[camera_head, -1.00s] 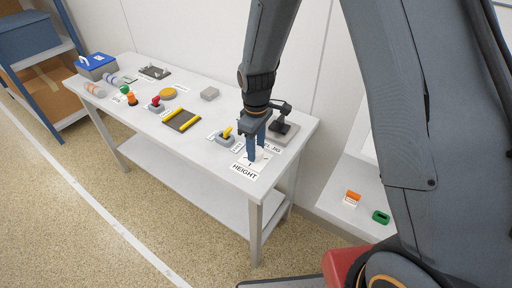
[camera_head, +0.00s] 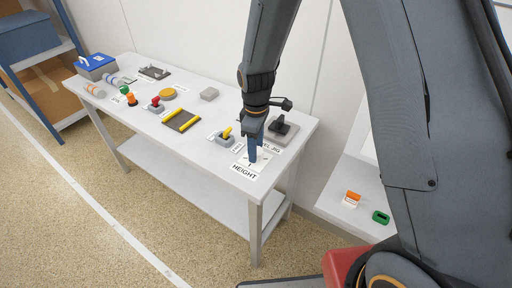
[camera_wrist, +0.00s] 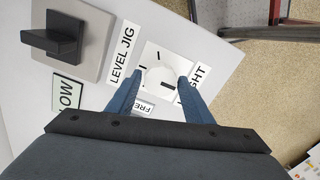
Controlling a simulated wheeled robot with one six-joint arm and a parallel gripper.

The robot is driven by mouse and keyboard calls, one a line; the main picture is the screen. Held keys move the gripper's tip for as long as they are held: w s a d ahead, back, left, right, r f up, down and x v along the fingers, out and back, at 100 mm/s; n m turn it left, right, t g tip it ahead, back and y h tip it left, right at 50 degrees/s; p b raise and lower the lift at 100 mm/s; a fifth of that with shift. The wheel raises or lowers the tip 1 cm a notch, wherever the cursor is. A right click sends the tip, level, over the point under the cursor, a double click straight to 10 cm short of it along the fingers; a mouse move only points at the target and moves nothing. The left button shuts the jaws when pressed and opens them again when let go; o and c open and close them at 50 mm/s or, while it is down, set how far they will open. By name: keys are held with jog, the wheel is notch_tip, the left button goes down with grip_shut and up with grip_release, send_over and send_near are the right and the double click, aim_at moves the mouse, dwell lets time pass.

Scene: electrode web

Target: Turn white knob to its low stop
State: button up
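The white knob (camera_wrist: 161,76) is on a pale square plate on the bench, by the HEIGHT label (camera_head: 244,172). In the wrist view it is hard to tell from the plate, which has dark marks; the thick one near the fingers may be its pointer. My gripper (camera_wrist: 160,79) is over the plate, its blue fingers apart, one on each side of the knob area. I cannot tell whether they touch the knob. In the head view my gripper (camera_head: 253,158) points down and hides most of the knob.
The level jig (camera_head: 283,131), a grey block with a black handle, stands close behind my gripper. A grey switch with a yellow lever (camera_head: 226,135) is to the left. More fixtures, including a yellow-edged pad (camera_head: 181,121), line the bench (camera_head: 200,155). Its front edge is near.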

jog(key=shift+o, duration=0.9)
jog(key=shift+r+b, duration=0.9)
jog(key=shift+r, duration=3)
